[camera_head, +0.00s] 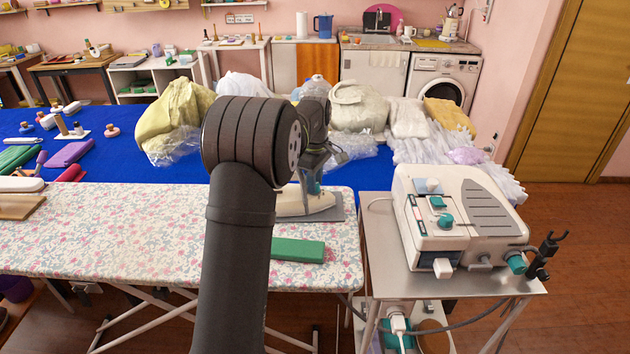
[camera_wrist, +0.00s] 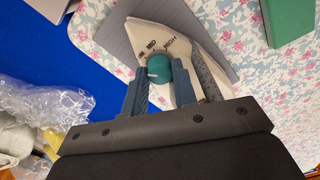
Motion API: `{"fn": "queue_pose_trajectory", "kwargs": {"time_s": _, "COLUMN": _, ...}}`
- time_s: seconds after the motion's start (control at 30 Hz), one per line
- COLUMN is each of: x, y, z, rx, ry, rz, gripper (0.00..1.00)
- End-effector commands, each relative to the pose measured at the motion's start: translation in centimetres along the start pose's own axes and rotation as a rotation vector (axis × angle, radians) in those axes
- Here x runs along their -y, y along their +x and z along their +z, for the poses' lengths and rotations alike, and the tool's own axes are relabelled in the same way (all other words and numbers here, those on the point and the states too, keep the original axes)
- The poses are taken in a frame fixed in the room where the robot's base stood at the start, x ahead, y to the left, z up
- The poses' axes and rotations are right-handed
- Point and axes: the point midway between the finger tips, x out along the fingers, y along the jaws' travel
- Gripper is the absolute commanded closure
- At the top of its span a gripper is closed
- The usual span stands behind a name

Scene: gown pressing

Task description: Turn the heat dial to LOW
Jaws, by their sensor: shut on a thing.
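The teal heat dial (camera_wrist: 158,66) sits on the cream top of the iron (camera_wrist: 184,50) in the wrist view. The words MED and HIGH are readable beside it; a further label at their left is too small to read. A pale mark shows at the dial's left side, near a finger. My gripper (camera_wrist: 160,73) is shut on the dial, one finger on each side. In the head view the iron (camera_head: 298,204) lies on a grey rest pad (camera_head: 343,210) on the floral ironing board (camera_head: 190,225); my arm hides part of it.
A green block (camera_head: 298,250) lies on the board in front of the iron. A steam station (camera_head: 455,215) stands on a metal side table (camera_head: 375,235) at right. Plastic-wrapped garments (camera_head: 355,108) lie on the blue table (camera_head: 115,155) behind.

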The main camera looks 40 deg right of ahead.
Motion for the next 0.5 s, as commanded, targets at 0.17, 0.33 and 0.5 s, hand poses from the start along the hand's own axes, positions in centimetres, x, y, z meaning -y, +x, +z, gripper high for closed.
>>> {"fn": "queue_pose_trajectory", "kwargs": {"time_s": 0.17, "x": 0.01, "y": 0.02, "z": -0.03, "rx": 0.0, "ry": -0.001, "rz": 0.0, "gripper": 0.55}}
{"fn": "queue_pose_trajectory", "kwargs": {"time_s": 0.33, "x": 0.01, "y": 0.02, "z": -0.02, "rx": 0.0, "ry": -0.001, "rz": 0.0, "gripper": 0.52}}
{"fn": "queue_pose_trajectory", "kwargs": {"time_s": 0.5, "x": -0.01, "y": -0.21, "z": -0.02, "rx": 0.0, "ry": -0.001, "rz": 0.001, "gripper": 0.52}}
